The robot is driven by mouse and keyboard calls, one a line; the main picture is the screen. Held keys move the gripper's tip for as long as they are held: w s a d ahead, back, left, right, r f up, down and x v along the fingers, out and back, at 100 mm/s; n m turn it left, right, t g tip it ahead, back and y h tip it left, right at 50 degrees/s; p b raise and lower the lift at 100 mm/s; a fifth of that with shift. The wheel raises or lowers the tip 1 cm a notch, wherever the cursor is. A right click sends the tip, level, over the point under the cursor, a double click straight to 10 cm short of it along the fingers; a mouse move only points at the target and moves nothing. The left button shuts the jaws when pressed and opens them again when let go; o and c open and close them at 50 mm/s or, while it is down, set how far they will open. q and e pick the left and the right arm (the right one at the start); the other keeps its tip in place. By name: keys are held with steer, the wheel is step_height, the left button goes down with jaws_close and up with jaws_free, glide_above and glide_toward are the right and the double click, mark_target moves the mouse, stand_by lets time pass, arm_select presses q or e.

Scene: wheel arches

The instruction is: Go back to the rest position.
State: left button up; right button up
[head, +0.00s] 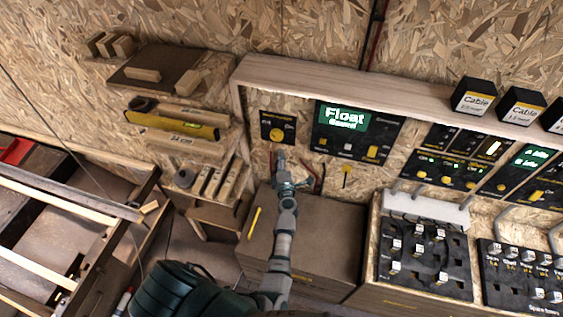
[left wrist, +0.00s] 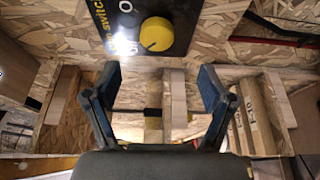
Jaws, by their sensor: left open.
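My left gripper (head: 281,160) reaches up from the bottom of the head view, just below a black switch panel with a yellow knob (head: 277,134). In the left wrist view my left gripper (left wrist: 150,78) has its two fingers wide apart, with nothing held between them. The yellow knob (left wrist: 157,34) shows beyond the fingertips there, apart from them. My right gripper is not in view.
Shelves with a yellow level (head: 172,122) stand to the left. A brown cabinet (head: 325,235) stands below the arm. Switch boards (head: 425,255) are at right.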

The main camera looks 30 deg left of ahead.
arm_select(q)
steer(key=shift+s+d, duration=0.3)
steer(key=shift+s, duration=0.15)
steer(key=shift+f, duration=0.1)
